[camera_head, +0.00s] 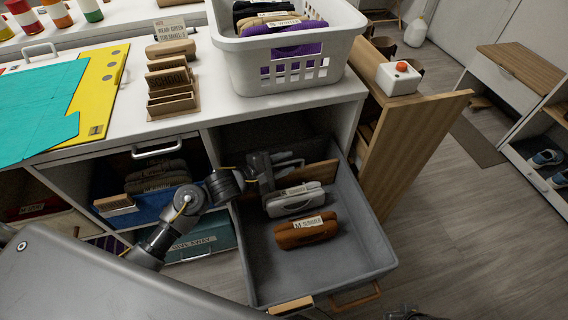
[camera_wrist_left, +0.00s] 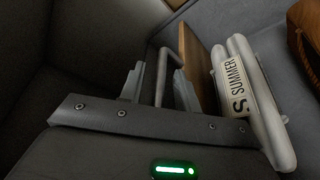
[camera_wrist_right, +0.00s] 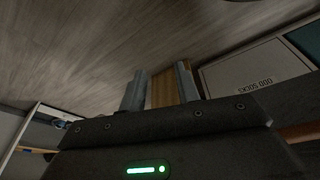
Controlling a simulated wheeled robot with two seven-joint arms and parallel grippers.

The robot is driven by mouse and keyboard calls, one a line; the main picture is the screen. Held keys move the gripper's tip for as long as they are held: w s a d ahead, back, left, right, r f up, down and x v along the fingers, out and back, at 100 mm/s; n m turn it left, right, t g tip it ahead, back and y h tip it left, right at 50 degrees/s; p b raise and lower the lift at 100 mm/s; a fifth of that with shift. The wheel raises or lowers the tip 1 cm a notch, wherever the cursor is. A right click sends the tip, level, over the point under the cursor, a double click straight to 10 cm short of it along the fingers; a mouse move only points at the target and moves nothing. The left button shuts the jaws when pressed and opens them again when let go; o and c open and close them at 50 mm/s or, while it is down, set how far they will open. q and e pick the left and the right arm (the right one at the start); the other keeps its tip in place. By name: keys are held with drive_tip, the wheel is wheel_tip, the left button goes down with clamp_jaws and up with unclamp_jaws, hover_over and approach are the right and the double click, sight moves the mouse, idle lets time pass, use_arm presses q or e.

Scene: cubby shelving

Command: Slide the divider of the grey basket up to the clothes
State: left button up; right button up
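The grey basket (camera_head: 381,262) is pulled out of the cubby. Its brown wooden divider (camera_head: 316,177) stands near the back; it also shows in the left wrist view (camera_wrist_left: 196,62) with a grey bar handle (camera_wrist_left: 160,78). In front of it lie light grey folded clothes (camera_head: 295,199) tagged "S SUMMER", then brown folded clothes (camera_head: 305,232) tagged "M SUMMER". A narrow gap separates divider and grey clothes. My left gripper (camera_head: 283,165) is open behind the divider, with the handle between its fingers (camera_wrist_left: 158,88). My right gripper (camera_wrist_right: 160,90) is open and empty, low at the front.
A white laundry basket (camera_head: 285,75) stands on the countertop above. A wooden panel (camera_head: 412,150) stands along the grey basket's right side. A neighbouring cubby holds a blue bin (camera_head: 140,213). The floor (camera_head: 470,230) at right is clear.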

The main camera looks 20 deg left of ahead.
use_arm(q)
drive_tip(key=shift+c, duration=0.4)
clamp_jaws()
